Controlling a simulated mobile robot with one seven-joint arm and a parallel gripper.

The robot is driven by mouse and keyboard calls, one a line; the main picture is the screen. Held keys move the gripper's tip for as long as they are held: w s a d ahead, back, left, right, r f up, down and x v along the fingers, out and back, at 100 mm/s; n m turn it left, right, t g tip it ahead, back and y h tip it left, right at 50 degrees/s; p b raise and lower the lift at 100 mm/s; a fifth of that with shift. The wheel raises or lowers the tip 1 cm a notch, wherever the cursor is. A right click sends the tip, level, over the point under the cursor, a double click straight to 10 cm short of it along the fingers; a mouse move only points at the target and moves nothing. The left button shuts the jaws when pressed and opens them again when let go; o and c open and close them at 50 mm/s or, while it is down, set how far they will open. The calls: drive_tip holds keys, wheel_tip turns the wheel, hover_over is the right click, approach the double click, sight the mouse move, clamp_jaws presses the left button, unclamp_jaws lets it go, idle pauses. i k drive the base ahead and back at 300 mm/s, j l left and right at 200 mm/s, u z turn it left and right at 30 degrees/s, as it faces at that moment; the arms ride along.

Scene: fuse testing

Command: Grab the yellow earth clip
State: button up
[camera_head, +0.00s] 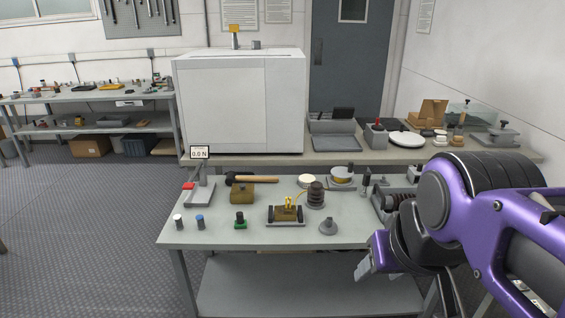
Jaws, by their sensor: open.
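A small yellow clip (288,202), which looks like the earth clip, stands on a brass-coloured block in a dark-ended holder (285,221) near the middle of the front table. A thin yellow lead seems to rise beside it toward a dark ribbed insulator (316,194) at its right. My gripper (365,268) is at the lower right, beyond the table's front edge and well apart from the clip. It is open, and no object shows in it. My purple arm hides part of the gripper and the table's right end.
The front table (219,235) also holds a hammer (255,180), a brass block (241,192), a green-based part (240,221), a grey cone (328,227) and a force gauge stand (200,193). A grey bench (320,158) with a large white cabinet (240,100) stands behind.

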sight(288, 208)
drive_tip(key=i+j, duration=0.35)
drive_tip(key=j, duration=0.15)
drive_tip(key=i+j, duration=0.4)
drive_tip(key=k+j+u, duration=0.05)
drive_tip(key=j, duration=0.1)
